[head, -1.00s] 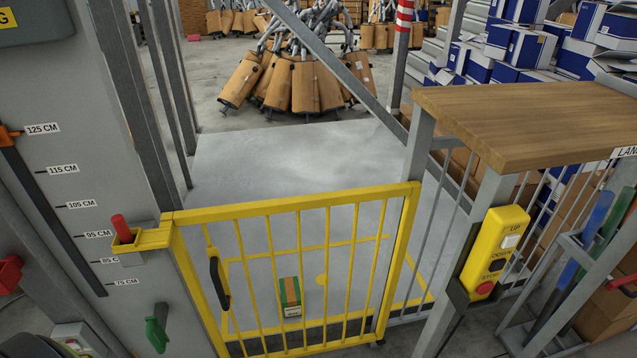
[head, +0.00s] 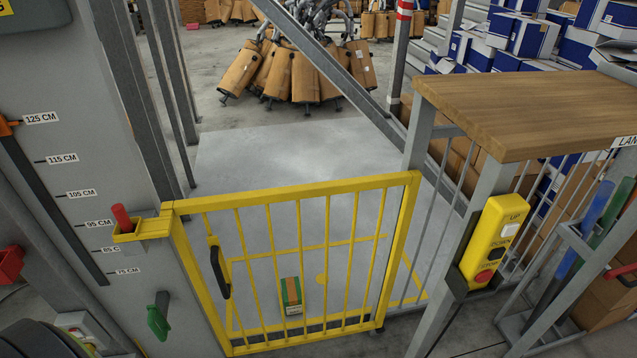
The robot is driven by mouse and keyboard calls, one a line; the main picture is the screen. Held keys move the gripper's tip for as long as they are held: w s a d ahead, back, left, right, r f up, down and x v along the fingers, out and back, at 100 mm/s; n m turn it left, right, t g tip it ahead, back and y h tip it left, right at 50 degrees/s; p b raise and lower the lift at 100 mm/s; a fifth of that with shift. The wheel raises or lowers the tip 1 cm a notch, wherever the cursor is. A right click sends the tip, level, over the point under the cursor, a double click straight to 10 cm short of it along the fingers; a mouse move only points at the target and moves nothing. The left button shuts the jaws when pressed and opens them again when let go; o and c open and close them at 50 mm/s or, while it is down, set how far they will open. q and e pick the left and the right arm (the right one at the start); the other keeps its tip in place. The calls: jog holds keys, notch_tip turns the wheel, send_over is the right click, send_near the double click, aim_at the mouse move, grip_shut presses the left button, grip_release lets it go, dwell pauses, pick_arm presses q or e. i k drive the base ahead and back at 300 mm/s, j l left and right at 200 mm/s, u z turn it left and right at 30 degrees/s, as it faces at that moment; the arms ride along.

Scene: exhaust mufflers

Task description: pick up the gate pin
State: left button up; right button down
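A red-topped pin (head: 122,217), which looks like the gate pin, stands upright in a yellow bracket (head: 150,228) on the grey post (head: 80,160) at the left, beside the 95 CM mark. Its lower part is hidden in the bracket. The yellow barred gate (head: 300,198) spans the middle from this bracket to the right-hand post and looks closed. A black handle (head: 219,272) is on the gate's left side. Neither of my grippers is in view.
A green handle (head: 158,318) sticks out below the pin, and a red box (head: 10,265) is at the left edge. Behind the gate, a striped box (head: 291,295) lies on the grey platform (head: 280,160). A yellow control box (head: 495,240) hangs under the wooden top (head: 530,110).

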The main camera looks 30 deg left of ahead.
aim_at(125, 223)
jog(key=u, duration=2)
